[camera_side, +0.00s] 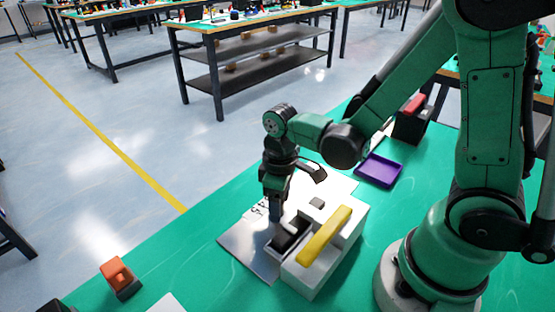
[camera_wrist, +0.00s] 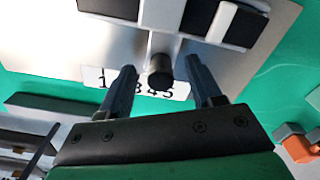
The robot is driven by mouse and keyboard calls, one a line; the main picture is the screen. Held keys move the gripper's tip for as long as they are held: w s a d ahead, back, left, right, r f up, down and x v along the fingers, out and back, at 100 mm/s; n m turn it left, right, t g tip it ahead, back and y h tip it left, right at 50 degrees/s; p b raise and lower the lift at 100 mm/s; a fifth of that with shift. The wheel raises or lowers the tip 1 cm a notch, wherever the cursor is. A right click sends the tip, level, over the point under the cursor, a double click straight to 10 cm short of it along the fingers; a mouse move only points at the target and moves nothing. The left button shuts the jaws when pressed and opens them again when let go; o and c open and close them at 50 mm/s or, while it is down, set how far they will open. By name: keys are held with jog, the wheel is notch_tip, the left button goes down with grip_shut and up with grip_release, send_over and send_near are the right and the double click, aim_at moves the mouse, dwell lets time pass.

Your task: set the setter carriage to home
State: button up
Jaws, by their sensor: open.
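The setter stands on a silver metal plate (camera_side: 243,244). It has a white body (camera_side: 303,278), a yellow bar (camera_side: 325,236) on top and a black block (camera_side: 289,236) at its front. In the wrist view, a round black knob (camera_wrist: 160,73) sits at the end of a narrow white stem, beside a white scale card (camera_wrist: 176,92) with black digits, partly hidden. I cannot tell for certain which part is the carriage, and no home mark is readable. My gripper (camera_wrist: 160,80) is open, with one finger on each side of the knob and gaps visible.
A purple tray (camera_side: 379,170) and a dark block with a red top (camera_side: 412,118) lie behind the setter. An orange-and-black piece (camera_side: 119,276) stands at the front left. The green tabletop (camera_side: 205,265) is clear between that piece and the plate.

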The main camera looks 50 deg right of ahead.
jog(key=shift+f, duration=0.4)
grip_shut()
dwell(1.3)
